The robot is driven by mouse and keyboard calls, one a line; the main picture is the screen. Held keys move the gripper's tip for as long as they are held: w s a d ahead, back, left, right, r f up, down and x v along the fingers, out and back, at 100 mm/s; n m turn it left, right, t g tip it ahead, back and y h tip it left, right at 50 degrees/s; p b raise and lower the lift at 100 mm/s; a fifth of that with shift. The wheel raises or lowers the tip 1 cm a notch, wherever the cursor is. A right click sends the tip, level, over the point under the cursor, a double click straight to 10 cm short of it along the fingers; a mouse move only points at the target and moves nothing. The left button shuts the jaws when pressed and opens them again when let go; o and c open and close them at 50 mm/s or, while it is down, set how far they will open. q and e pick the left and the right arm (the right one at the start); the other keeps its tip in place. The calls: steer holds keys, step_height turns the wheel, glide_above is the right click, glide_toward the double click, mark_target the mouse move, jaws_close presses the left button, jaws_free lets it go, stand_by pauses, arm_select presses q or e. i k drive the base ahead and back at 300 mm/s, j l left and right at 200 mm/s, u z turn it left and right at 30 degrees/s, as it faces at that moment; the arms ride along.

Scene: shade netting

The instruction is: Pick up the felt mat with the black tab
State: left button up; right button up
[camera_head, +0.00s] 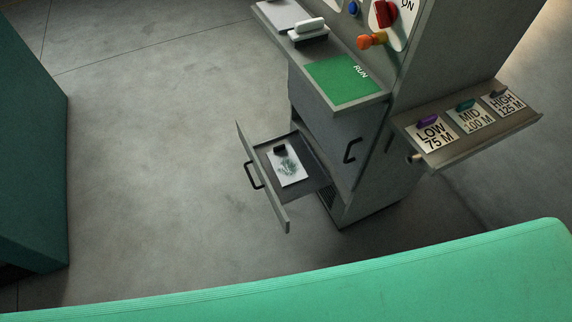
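A pale mat (294,173) with a green mottled pattern lies in the open drawer (261,158) of the grey cabinet. A small black tab (280,149) sits at its upper left end. I cannot tell from here whether the mat is felt. Neither of my grippers is in view, and nothing touches the mat.
The drawer sticks out to the left, with a black handle (253,176). Above are a green RUN panel (345,82), a white-handled black block (308,30) and coloured knobs. A shelf (480,135) holds LOW, MID and HIGH plates. Floor left of the drawer is clear.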

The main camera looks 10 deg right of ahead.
mark_target(288, 170)
steer(key=z, duration=0.6)
steer(key=i+j+z, duration=0.1)
steer(key=j+z, duration=0.3)
steer(key=j, duration=0.15)
steer(key=j+z, duration=0.4)
steer(key=j, duration=0.15)
steer(key=j+z, duration=0.4)
steer(key=j, duration=0.2)
